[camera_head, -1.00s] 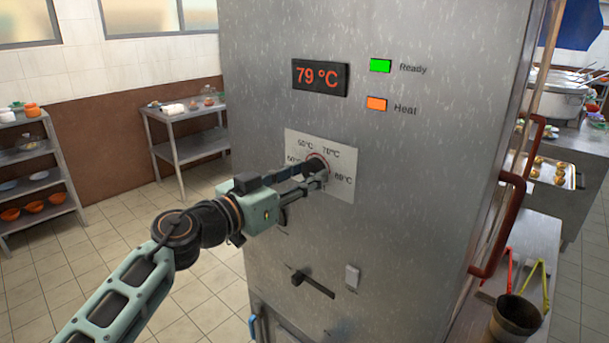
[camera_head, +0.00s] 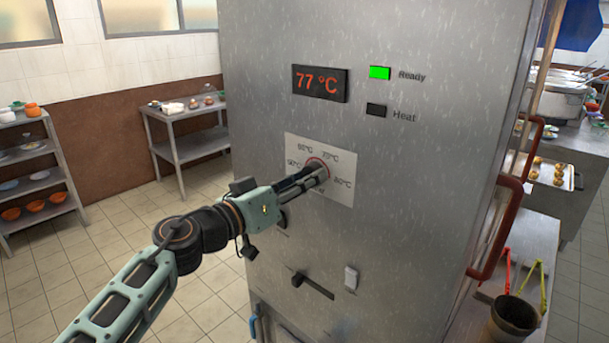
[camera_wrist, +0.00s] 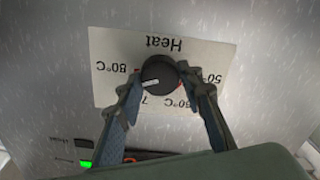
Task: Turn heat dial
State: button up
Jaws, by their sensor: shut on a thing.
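The heat dial (camera_wrist: 158,72) is a round black knob on a white scale plate (camera_head: 341,163) marked from 50 to 80 °C. In the wrist view the plate is upside down, and the dial's white pointer lies between the 70 and 80 marks. My gripper (camera_head: 317,174) is at the plate and mostly covers the dial in the head view. In the wrist view my gripper (camera_wrist: 160,82) is shut on the dial, one finger on each side. The red display (camera_head: 320,83) reads 77 °C. The Ready lamp (camera_head: 380,73) is green; the Heat lamp (camera_head: 376,110) is dark.
Below the plate are a black lever (camera_head: 313,285) and a small light switch (camera_head: 351,277). A red-brown handle (camera_head: 497,228) sticks out at the cabinet's right edge. A dark pot (camera_head: 512,319) stands lower right. Open tiled floor lies left.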

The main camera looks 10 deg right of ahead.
jog(key=shift+r+n+p, duration=0.1)
jog(key=shift+n+p, duration=7.35)
jog(key=shift+n, duration=2.25)
jog(key=o, duration=1.2)
jog(key=shift+c, duration=0.2)
jog(key=v, duration=1.2)
